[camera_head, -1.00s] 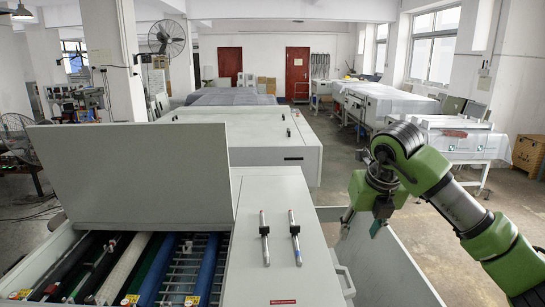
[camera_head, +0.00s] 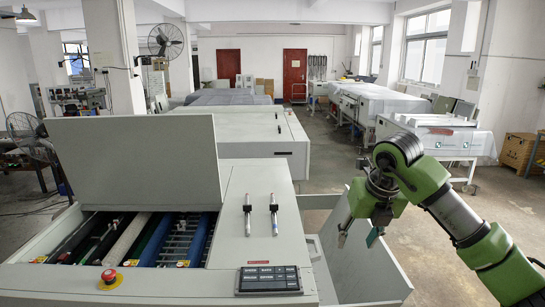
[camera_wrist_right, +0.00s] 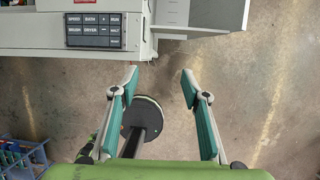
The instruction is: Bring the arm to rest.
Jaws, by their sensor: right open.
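My right arm, green and grey, comes in from the right in the head view. Its gripper (camera_head: 357,238) hangs beside the right side of the plate processor (camera_head: 262,200), apart from it. In the right wrist view the gripper (camera_wrist_right: 165,95) is open and empty, with its two teal-padded fingers apart over the floor. My left gripper is not in view. The processor's lid (camera_head: 135,165) stands raised over the rollers on the left.
A blue crate (camera_wrist_right: 22,155) lies at lower left in the wrist view. Floor (camera_wrist_right: 255,90) is clear at right.

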